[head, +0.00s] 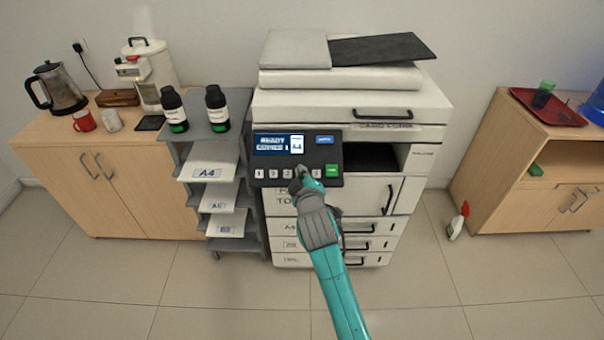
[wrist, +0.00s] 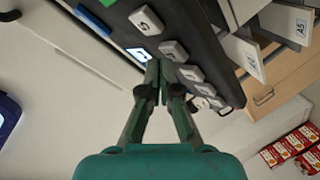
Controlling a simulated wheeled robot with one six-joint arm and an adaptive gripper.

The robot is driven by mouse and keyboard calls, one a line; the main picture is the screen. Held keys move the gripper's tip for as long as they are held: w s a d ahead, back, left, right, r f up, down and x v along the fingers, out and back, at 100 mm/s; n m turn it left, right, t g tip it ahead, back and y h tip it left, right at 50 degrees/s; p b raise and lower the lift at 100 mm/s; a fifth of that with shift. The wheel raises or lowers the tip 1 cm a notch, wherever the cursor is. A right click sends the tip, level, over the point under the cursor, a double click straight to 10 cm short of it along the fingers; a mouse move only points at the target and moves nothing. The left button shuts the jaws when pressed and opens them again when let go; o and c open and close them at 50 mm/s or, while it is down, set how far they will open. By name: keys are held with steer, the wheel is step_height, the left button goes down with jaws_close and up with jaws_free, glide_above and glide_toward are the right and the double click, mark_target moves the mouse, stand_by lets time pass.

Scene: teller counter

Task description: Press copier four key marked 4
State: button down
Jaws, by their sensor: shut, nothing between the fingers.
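The copier's dark control panel (head: 297,148) shows a row of pale keys and a lit screen reading "READY COPIES 1" with an A4 icon. In the head view my gripper (head: 301,172) covers the place between the 3 key (head: 287,172) and the 5 key (head: 317,171), so the 4 key is hidden there. In the wrist view my gripper (wrist: 158,68) is shut and empty, its tips beside the 4 key (wrist: 174,49). The key's marking cannot be read; it follows the key marked 5 (wrist: 146,21). I cannot tell whether the tips touch it.
A green key (head: 332,170) ends the row at the right. A paper rack (head: 224,130) with labelled shelves and two dark bottles stands left of the copier. A wooden cabinet (head: 118,192) is at the left, another (head: 500,170) at the right. A spray bottle (head: 457,221) is on the floor.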

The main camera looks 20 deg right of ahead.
steer(key=shift+w+d+f, duration=0.1)
steer(key=shift+w+f, duration=0.1)
steer(key=shift+f, duration=0.2)
stand_by(0.8)
steer(key=shift+r, duration=0.15)
steer(key=shift+s+r, duration=0.45)
steer(key=shift+r, duration=0.15)
steer(key=shift+r, duration=0.1)
steer(key=r, duration=0.1)
steer(key=s+r, duration=0.1)
steer(key=s+a+r, duration=0.1)
steer(key=r, duration=0.1)
steer(key=shift+s, duration=0.25)
stand_by(0.4)
stand_by(0.6)
